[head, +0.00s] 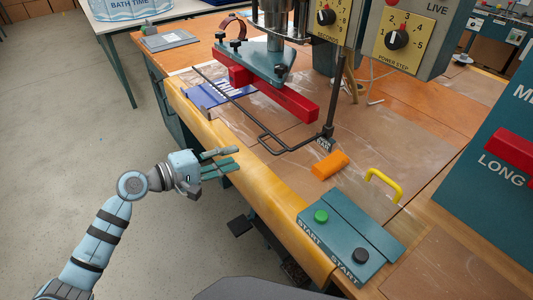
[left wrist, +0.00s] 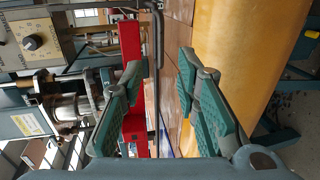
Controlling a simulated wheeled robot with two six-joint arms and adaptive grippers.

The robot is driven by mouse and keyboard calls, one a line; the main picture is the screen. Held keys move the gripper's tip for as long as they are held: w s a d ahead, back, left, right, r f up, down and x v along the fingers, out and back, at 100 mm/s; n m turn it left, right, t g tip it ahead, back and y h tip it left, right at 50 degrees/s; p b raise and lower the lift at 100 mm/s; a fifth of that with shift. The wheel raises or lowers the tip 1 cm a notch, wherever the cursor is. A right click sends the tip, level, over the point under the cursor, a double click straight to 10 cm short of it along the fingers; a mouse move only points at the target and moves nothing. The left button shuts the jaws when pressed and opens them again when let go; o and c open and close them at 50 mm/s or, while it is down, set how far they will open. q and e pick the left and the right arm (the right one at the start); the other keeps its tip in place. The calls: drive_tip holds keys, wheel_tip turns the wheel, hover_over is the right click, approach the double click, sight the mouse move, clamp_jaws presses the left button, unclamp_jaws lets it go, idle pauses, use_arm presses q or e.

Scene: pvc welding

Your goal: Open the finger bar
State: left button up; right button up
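The finger bar (head: 228,103) is a thin black rod frame on the welding press, running along the front of the red pressing bar (head: 272,95). Its right end meets a black block with a partly legible label (head: 325,144) and a black upright. My left gripper (head: 233,158) is open and empty by the table's front edge, left of and apart from the bar. In the left wrist view, the open fingers (left wrist: 160,62) stand either side of the view of the black rod (left wrist: 157,50), which lies beyond them. My right gripper is not in view.
An orange block (head: 330,165), a yellow handle (head: 383,184) and a teal start-button box (head: 345,237) are on the table at right. Blue-purple sheets (head: 210,95) lie under the press. The table's yellow front edge (head: 250,170) is beside my gripper. The floor at left is clear.

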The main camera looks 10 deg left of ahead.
sight(266, 145)
use_arm(q)
drive_tip(key=b+x, duration=0.2)
drive_tip(key=x, duration=1)
drive_tip(key=shift+f, duration=0.15)
drive_tip(key=shift+w+d, duration=0.15)
drive_tip(key=shift+w, duration=0.1)
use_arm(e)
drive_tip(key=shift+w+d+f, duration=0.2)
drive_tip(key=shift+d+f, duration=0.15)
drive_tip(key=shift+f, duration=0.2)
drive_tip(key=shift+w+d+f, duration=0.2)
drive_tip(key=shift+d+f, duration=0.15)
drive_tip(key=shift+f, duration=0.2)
use_arm(q)
clamp_jaws()
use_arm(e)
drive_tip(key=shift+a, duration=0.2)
